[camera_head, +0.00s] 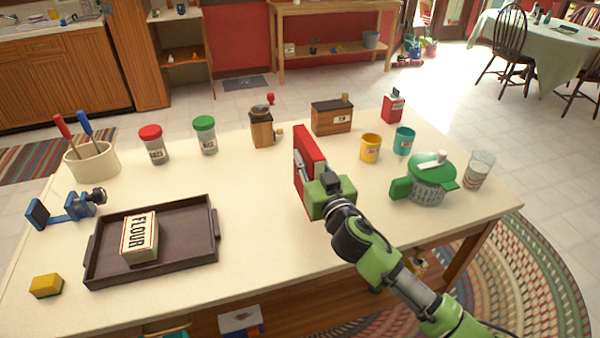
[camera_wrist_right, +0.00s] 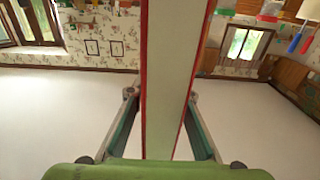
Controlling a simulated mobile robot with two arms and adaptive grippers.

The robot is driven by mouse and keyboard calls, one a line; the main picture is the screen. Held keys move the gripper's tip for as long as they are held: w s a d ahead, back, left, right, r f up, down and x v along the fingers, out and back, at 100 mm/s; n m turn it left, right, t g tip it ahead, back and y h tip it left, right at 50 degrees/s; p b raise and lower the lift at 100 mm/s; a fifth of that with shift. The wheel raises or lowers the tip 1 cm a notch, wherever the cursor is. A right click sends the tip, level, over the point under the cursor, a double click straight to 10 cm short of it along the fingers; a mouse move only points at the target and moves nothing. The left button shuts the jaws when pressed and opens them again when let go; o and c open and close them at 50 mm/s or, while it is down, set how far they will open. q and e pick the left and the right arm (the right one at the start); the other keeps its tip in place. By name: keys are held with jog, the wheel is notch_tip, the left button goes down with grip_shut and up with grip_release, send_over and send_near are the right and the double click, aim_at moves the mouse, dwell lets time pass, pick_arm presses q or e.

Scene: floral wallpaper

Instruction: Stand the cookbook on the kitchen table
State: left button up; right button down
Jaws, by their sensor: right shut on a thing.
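The red cookbook (camera_head: 312,150) is upright at the middle of the kitchen table (camera_head: 245,215), in the head view. My right gripper (camera_head: 325,192) is shut on it from the near side. In the right wrist view, the book's pale page edge (camera_wrist_right: 170,70) with thin red covers runs between my right gripper's two fingers (camera_wrist_right: 168,125). The gripper hides the book's lower near part. I cannot tell whether its bottom touches the tabletop. My left gripper is not in view.
A brown tray (camera_head: 208,220) with a flour box (camera_head: 139,238) lies left. A wooden grinder (camera_head: 262,130), wooden box (camera_head: 331,118), yellow mug (camera_head: 370,149), teal mug (camera_head: 404,141) and green-lidded pot (camera_head: 428,190) stand around the book. The tabletop between tray and book is clear.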

jog(key=shift+w+a+f+b, duration=0.15)
jog(key=shift+w+a+f, duration=0.15)
jog(key=shift+f, duration=0.7)
jog(key=shift+w+a+f+b, duration=0.25)
jog(key=shift+w+f, duration=0.2)
jog(key=shift+f, duration=0.5)
jog(key=shift+w+a+f+b, duration=0.1)
jog(key=shift+w+a+f, duration=0.2)
jog(key=shift+f, duration=0.7)
jog(key=shift+f, duration=0.15)
jog(key=c, duration=1.8)
grip_release()
jog(key=shift+f, duration=0.1)
